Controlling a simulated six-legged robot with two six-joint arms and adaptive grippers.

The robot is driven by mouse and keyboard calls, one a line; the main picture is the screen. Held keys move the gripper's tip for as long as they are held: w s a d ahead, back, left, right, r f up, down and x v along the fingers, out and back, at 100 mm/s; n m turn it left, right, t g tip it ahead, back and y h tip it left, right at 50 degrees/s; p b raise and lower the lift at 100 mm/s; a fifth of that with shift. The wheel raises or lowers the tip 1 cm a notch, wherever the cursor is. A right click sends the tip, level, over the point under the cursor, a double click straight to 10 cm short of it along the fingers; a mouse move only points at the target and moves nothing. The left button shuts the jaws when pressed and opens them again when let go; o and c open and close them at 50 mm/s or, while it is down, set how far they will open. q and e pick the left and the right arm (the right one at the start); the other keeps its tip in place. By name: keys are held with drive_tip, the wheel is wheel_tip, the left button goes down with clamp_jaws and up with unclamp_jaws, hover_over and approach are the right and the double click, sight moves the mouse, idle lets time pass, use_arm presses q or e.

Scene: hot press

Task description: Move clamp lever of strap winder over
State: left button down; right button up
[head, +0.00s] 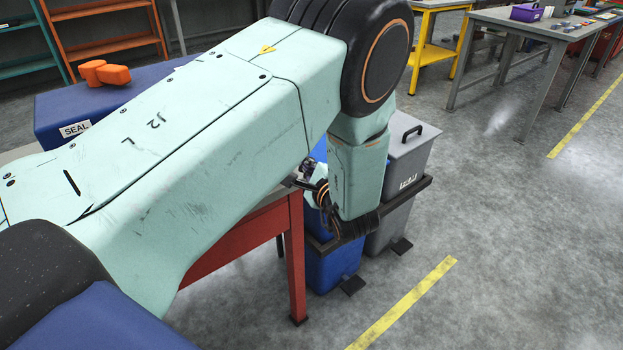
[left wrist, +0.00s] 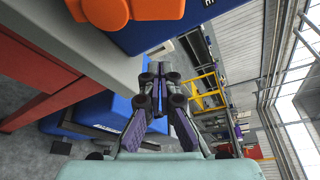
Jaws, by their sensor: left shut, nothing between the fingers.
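A blue machine body (head: 62,118) with a SEAL label stands on the table at the left, partly hidden behind my left arm. An orange block-shaped part (head: 105,72) sits on its top; I cannot tell whether it is the clamp lever of the strap winder. In the left wrist view the blue body (left wrist: 150,32) and orange part (left wrist: 148,9) are at the top, beyond the fingers and apart from them. My left gripper (left wrist: 162,72) is shut and empty, beside the table edge. In the head view it is mostly hidden behind my wrist. My right gripper is out of view.
The red-framed table (head: 296,250) lies under my left arm. A blue bin (head: 331,268) and a grey lidded bin (head: 405,160) stand close to its right end. A grey workbench (head: 510,25) and yellow stand (head: 436,52) are farther back. The floor at the right is clear.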

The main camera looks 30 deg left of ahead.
use_arm(q)
drive_tip(key=a, duration=0.1)
drive_tip(key=s+a+r, duration=0.1)
drive_tip(key=a, duration=0.1)
drive_tip(key=shift+s+a+r, duration=0.15)
drive_tip(key=shift+s+r, duration=0.15)
drive_tip(key=shift+r, duration=0.05)
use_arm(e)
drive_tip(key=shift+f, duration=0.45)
use_arm(q)
drive_tip(key=shift+w+f, duration=0.1)
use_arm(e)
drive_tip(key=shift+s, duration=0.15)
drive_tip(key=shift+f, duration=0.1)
